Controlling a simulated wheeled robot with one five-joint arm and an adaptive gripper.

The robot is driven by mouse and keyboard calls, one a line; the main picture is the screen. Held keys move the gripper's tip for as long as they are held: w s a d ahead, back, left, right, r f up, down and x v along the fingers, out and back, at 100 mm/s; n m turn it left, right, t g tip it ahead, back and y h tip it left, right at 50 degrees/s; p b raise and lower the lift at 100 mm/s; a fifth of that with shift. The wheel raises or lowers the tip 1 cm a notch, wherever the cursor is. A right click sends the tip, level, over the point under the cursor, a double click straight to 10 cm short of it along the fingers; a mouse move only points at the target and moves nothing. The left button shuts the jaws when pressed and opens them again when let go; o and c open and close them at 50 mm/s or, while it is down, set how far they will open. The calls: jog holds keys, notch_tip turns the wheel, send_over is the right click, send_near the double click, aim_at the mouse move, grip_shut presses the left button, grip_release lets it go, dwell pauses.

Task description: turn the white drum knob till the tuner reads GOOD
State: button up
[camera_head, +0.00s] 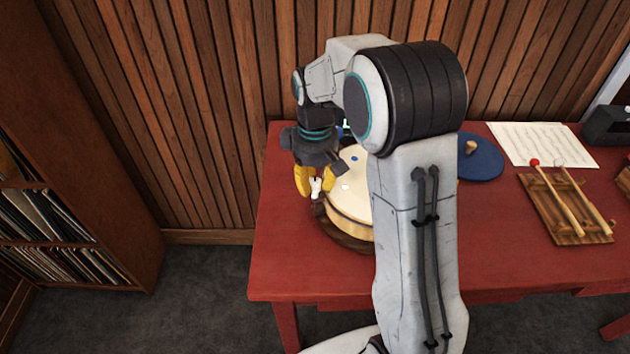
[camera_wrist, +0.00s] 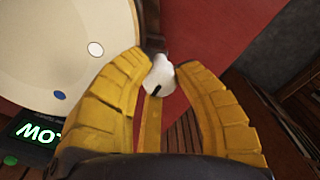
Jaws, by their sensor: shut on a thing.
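The white drum knob (camera_head: 315,187) sits at the left side of the round drum (camera_head: 350,214), which stands on the red table. In the wrist view the white knob (camera_wrist: 159,76), with a dark mark on it, lies between the two yellow fingertips. My gripper (camera_head: 314,190) is shut on the knob, pointing down. In the head view my arm hides most of the tuner and the drum's right part.
A blue round pad (camera_head: 480,162), a music sheet (camera_head: 540,144) and a wooden rack (camera_head: 565,209) with mallets lie on the table to the right. A wood-slat wall (camera_head: 210,110) stands close behind. A record shelf (camera_head: 75,150) is at left.

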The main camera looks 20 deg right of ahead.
grip_shut()
jog(key=shift+m, duration=0.3)
jog(key=shift+s+f+m+p, duration=0.1)
jog(key=shift+m+p, duration=0.2)
jog(key=shift+m, duration=2.2)
jog(key=o, duration=1)
grip_release()
